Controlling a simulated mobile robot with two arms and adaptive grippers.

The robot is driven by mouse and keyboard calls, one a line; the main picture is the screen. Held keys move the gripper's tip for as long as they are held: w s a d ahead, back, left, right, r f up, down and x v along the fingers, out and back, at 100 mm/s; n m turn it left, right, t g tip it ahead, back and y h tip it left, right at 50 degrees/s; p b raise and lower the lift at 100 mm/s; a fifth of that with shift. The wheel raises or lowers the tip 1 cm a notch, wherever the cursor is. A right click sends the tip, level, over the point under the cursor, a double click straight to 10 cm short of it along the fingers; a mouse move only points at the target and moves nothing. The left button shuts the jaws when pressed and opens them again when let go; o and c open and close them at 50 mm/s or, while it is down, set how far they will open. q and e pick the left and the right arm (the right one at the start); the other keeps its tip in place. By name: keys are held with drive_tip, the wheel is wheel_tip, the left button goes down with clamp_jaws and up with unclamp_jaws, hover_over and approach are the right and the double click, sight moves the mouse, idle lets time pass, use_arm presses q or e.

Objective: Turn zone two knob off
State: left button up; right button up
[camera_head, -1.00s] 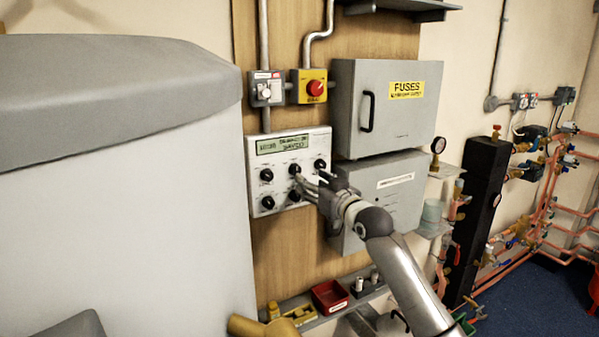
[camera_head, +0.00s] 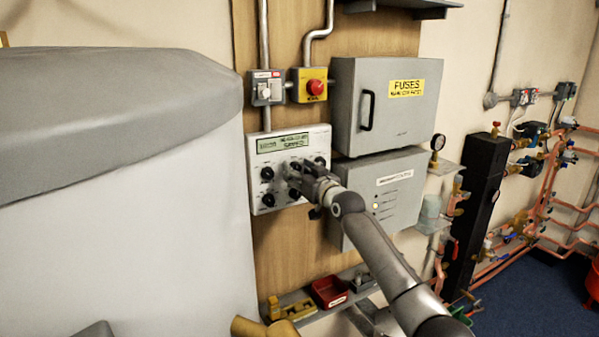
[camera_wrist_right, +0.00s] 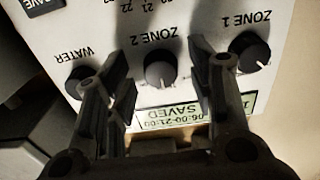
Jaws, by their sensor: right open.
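The white control panel (camera_head: 259,205) with a green display (camera_head: 282,143) and several black knobs is on the wooden board. The zone two knob (camera_wrist_right: 160,74) shows in the right wrist view, upside down, under its "ZONE 2" label. My right gripper (camera_wrist_right: 162,62) is open, with one finger on each side of this knob and visible gaps to it; I cannot tell the depth to the panel. In the head view the right gripper (camera_head: 303,178) is at the panel and partly covers the middle knobs. My left gripper is not in view.
The zone 1 knob (camera_wrist_right: 249,52) and water knob (camera_wrist_right: 81,78) flank the zone two knob, close to the fingers. Grey boxes, the upper a fuse box (camera_head: 385,110), stand right of the panel. A red emergency button (camera_head: 315,87) is above. A large grey-white body (camera_head: 120,210) fills the left.

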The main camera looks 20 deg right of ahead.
drive_tip(key=c, duration=1)
drive_tip(key=n+b, duration=0.2)
drive_tip(key=n, duration=0.1)
drive_tip(key=shift+d+n, duration=0.1)
drive_tip(key=shift+n, duration=0.3)
drive_tip(key=shift+c, duration=0.2)
drive_tip(key=shift+n, duration=2.5)
drive_tip(key=o, duration=1)
